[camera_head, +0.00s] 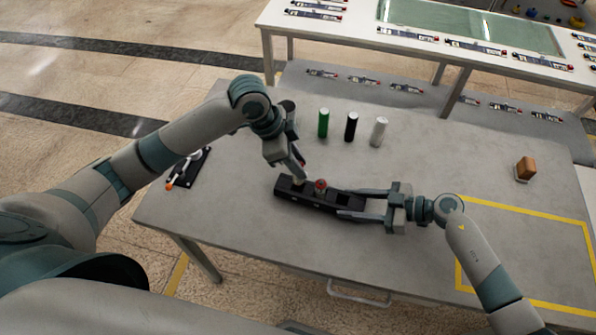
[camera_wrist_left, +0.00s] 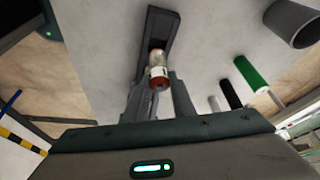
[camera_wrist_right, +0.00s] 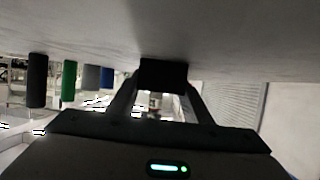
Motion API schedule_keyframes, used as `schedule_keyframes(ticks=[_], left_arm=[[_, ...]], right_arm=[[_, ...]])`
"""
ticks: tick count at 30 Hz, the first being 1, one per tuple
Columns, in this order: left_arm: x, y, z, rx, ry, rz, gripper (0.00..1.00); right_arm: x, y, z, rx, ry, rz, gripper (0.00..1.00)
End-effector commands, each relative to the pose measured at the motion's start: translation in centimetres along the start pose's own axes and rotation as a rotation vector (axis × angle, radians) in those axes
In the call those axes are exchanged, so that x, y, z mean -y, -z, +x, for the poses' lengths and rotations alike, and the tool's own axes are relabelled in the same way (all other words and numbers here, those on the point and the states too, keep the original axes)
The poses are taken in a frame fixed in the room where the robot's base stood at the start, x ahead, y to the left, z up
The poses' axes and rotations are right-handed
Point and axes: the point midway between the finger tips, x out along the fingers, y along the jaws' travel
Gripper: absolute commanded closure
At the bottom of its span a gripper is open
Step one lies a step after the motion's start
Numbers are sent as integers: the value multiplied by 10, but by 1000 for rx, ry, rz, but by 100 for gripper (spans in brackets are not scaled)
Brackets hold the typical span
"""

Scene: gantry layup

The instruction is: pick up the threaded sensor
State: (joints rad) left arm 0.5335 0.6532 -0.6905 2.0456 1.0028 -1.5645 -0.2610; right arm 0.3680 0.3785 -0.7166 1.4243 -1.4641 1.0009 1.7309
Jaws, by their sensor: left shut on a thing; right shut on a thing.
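My left gripper (camera_head: 299,177) comes down at the block's left end.
Green (camera_head: 323,123), black (camera_head: 351,127) and white (camera_head: 379,131) cylinders stand behind the block. A brown block (camera_head: 525,168) stands at the right, near a yellow-taped area (camera_head: 520,207). The table between the block and the tape is mostly clear.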

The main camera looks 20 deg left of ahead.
Motion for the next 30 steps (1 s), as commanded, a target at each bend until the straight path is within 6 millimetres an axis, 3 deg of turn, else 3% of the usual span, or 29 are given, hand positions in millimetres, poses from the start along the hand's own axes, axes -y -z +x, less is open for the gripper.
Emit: schedule_keyframes(ticks=[3, 9, 25, 26, 27, 28, 30], left_arm=[[1, 8, -20, -1, 3, 2, 100], [1, 16, -39, 0, 2, 1, 100], [0, 17, -42, 1, 0, 0, 100], [0, 17, -42, 1, 0, 0, 100], [0, 17, -42, 1, 0, 0, 100], [0, 17, -42, 1, 0, 0, 100], [0, 17, -42, 1, 0, 0, 100]], right_arm=[[0, 0, 0, 0, 0, 0, 78], [0, 0, 0, 0, 0, 0, 78], [0, 0, 0, 0, 0, 0, 78], [0, 0, 0, 0, 0, 0, 50], [0, 0, 0, 0, 0, 0, 41], [0, 0, 0, 0, 0, 0, 34], [0, 0, 0, 0, 0, 0, 33]])
